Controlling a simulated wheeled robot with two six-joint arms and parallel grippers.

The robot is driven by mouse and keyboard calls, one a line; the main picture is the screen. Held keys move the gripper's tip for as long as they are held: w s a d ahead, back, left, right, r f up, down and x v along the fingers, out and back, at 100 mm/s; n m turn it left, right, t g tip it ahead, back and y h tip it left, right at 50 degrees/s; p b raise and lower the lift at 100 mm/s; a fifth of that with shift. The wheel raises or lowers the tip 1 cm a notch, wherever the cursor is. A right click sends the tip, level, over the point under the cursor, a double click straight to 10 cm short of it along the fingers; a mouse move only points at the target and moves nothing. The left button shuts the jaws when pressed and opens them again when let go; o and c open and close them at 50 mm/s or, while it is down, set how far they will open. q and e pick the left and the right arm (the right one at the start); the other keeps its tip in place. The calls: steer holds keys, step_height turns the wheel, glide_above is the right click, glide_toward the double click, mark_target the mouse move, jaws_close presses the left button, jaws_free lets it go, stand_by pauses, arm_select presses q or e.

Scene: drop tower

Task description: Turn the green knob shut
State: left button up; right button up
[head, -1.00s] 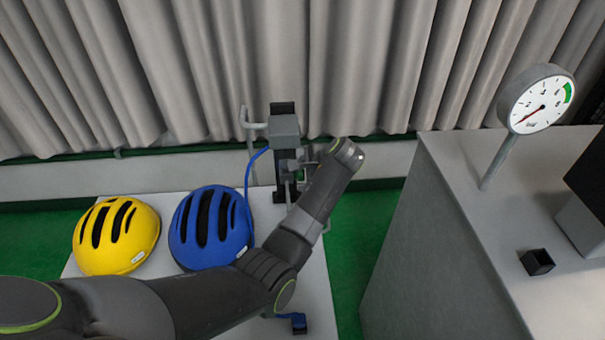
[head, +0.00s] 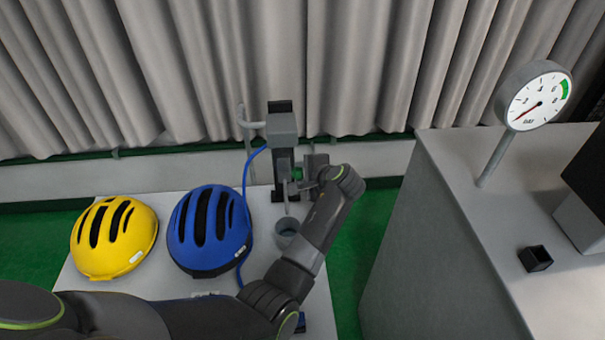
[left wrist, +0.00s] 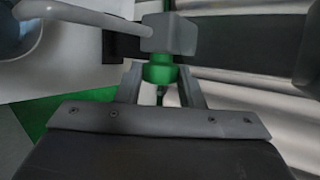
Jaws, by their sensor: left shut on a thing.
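The green knob (left wrist: 160,71) sits below a grey block at the end of a pale pipe in the left wrist view. My left gripper (left wrist: 161,84) has one finger on each side of it and is shut on it. In the head view the knob (head: 297,173) shows as a small green patch beside the grey tap fitting (head: 283,130), partly hidden by my left gripper (head: 303,180). My right gripper is in neither view.
A yellow helmet (head: 112,238) and a blue helmet (head: 207,232) lie on the pale table (head: 170,205). A dial gauge (head: 537,98) and a small black box (head: 536,259) stand on the grey cabinet (head: 470,190) at right.

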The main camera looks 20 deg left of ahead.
arm_select(q)
steer(key=shift+f, duration=0.1)
stand_by(0.3)
steer(key=o, duration=1)
